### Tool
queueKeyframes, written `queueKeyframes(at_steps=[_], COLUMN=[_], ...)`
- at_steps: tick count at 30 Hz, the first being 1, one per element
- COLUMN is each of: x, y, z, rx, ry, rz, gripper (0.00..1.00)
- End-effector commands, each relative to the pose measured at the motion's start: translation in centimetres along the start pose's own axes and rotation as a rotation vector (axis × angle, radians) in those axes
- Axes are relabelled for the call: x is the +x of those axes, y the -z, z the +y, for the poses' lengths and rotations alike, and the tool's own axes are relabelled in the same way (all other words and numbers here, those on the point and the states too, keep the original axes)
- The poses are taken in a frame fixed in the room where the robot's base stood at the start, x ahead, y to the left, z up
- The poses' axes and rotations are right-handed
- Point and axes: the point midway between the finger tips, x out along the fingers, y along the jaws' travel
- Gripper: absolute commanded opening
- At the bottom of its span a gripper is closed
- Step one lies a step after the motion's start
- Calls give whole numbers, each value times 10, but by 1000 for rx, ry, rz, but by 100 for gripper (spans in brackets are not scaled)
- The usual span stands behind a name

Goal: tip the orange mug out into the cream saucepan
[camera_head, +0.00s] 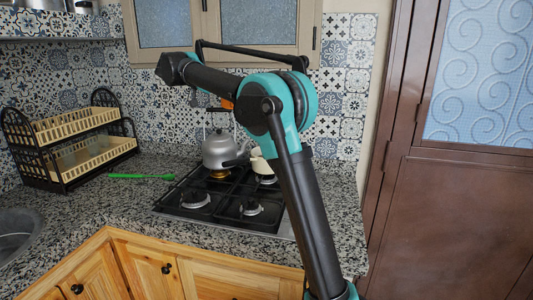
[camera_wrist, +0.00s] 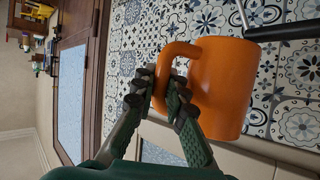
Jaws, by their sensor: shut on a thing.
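The orange mug (camera_wrist: 222,85) fills the middle right of the wrist view. My gripper (camera_wrist: 163,92) is shut on its handle, with the ridged fingers on either side. The mug's opening and contents do not show. In the head view only a small orange patch of the mug (camera_head: 227,104) shows beside my arm, above the stove and in front of the tiled wall. The cream saucepan (camera_head: 261,163) stands at the back right of the stove, below the mug and slightly right of it in the picture. My arm hides part of the saucepan.
A grey kettle (camera_head: 221,150) stands on the stove (camera_head: 228,204) just left of the saucepan. A green utensil (camera_head: 141,176) lies on the counter. A two-tier dish rack (camera_head: 60,152) stands at left, near a sink (camera_head: 14,236). A wall cabinet (camera_head: 222,30) hangs above.

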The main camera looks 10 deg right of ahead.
Motion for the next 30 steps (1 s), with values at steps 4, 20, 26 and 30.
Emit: queueKeyframes(at_steps=[4,20,26,30], x=[-5,-43,-52,-51], y=[-3,30,38,38], z=[-5,-26,-29,-29], rx=[-69,-67,-67,-67], ry=[-28,-27,-27,-27], rz=[87,84,83,83], gripper=[0,0,0,0])
